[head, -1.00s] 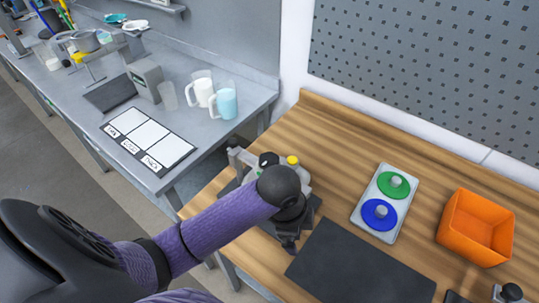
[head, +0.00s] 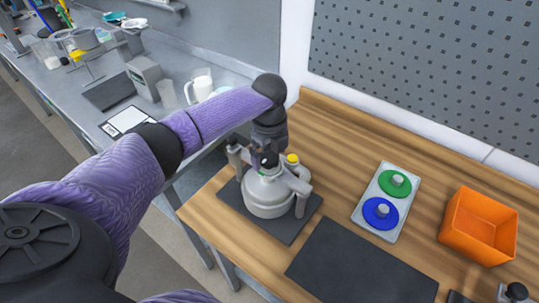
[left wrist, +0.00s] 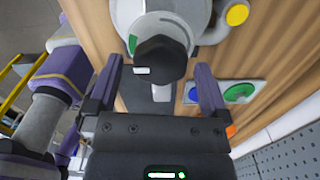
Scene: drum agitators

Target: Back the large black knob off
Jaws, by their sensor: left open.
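The large black knob (left wrist: 160,60) sits on top of the grey drum agitator (head: 268,195), which stands on a dark mat (head: 300,222) on the wooden table. In the head view the knob (head: 269,159) is partly covered by my arm and gripper. My left gripper (left wrist: 158,66) is open, with one finger on each side of the knob in the left wrist view. I cannot tell whether either finger touches it. A smaller yellow cap (head: 292,159) is beside the knob on the agitator. My right gripper is not in view.
A grey plate with a green disc (head: 394,183) and a blue disc (head: 381,213) lies to the right. An orange bin (head: 478,228) stands beyond it. A dark flat mat (head: 360,268) is bare in front. A grey pegboard (head: 440,70) rises behind.

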